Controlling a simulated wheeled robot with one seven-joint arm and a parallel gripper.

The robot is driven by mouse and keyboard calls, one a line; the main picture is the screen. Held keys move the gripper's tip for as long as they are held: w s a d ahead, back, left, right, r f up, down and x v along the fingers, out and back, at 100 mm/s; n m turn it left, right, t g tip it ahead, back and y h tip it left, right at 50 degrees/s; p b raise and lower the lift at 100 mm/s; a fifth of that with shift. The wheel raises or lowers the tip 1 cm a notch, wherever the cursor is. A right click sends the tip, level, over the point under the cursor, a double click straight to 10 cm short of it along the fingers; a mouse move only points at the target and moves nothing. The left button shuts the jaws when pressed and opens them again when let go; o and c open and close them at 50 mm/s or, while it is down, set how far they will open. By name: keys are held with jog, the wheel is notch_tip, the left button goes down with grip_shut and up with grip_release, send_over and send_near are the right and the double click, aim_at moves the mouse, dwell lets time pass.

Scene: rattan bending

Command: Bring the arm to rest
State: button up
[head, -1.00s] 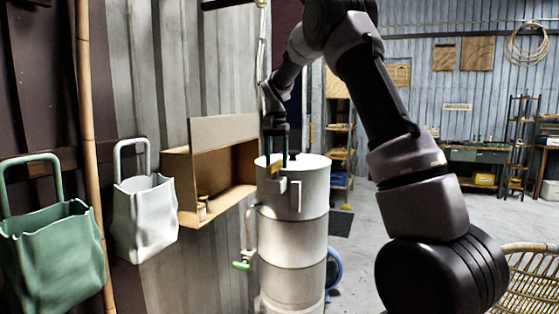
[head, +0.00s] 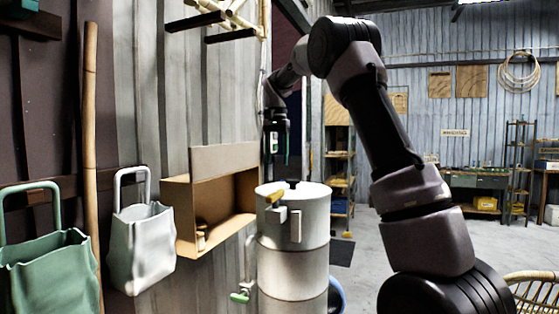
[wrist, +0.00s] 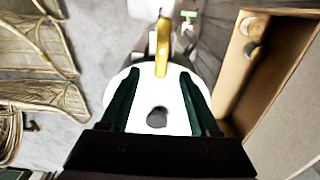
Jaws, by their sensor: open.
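My gripper (head: 276,160) is raised above the white cylindrical drum (head: 293,240), pointing down, with clear space between it and the lid. In the wrist view my gripper (wrist: 160,88) shows two dark green fingers spread apart with nothing between them. Below them lies the drum's round white lid (wrist: 180,122) with a dark round spot. A yellow handle or latch (wrist: 162,48) sits at the drum's edge; it also shows in the head view (head: 275,197). My arm is bent high across the middle of the head view.
A cardboard box (head: 225,205) is on the wall left of the drum. A white bag (head: 140,240) and a green bag (head: 48,270) hang further left, beside a bamboo pole (head: 90,150). Poles on a bracket (head: 215,20) jut out above. Open floor (head: 365,250) lies behind.

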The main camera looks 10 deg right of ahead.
jog(key=s+d+r+n+t+y, duration=0.1)
jog(key=s+d+r+t, duration=0.15)
jog(key=s, duration=0.65)
jog(key=s+d+r+n+t+y, duration=0.1)
jog(key=s+d+r, duration=0.15)
jog(key=s, duration=0.65)
jog(key=s+f+t, duration=0.2)
jog(key=s+f, duration=0.1)
jog(key=s, duration=0.5)
jog(key=s+f+t, duration=0.1)
jog(key=s+f, duration=0.2)
jog(key=s, duration=0.6)
jog(key=shift+n+t, duration=0.35)
jog(key=shift+n, duration=0.05)
jog(key=shift+w, duration=0.1)
